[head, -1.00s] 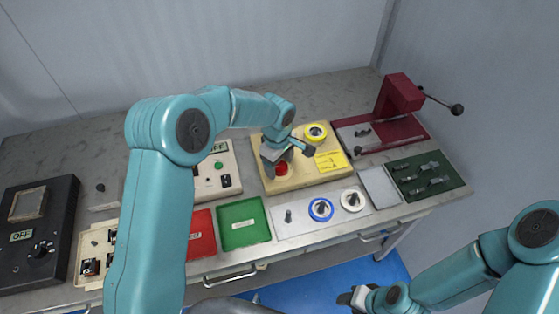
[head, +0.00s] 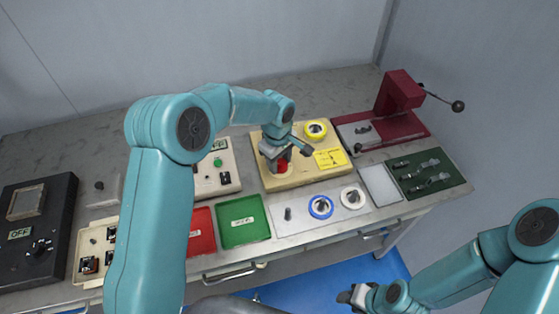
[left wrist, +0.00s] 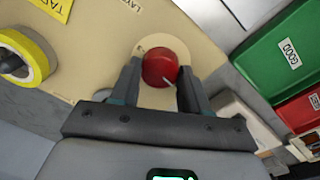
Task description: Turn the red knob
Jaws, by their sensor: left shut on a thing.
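The red knob (left wrist: 160,67) sits on a pale round plate on the tan winder board (head: 312,180). In the left wrist view it lies between the two fingers of my left gripper (left wrist: 156,82), which is shut on it.
A yellow tape roll (head: 316,130) and a yellow label (head: 330,158) share the board. A green tray (head: 243,221) and a red tray (head: 201,232) lie in front. A dark red press (head: 400,96) with a lever stands at the right. A black box (head: 38,232) stands at far left.

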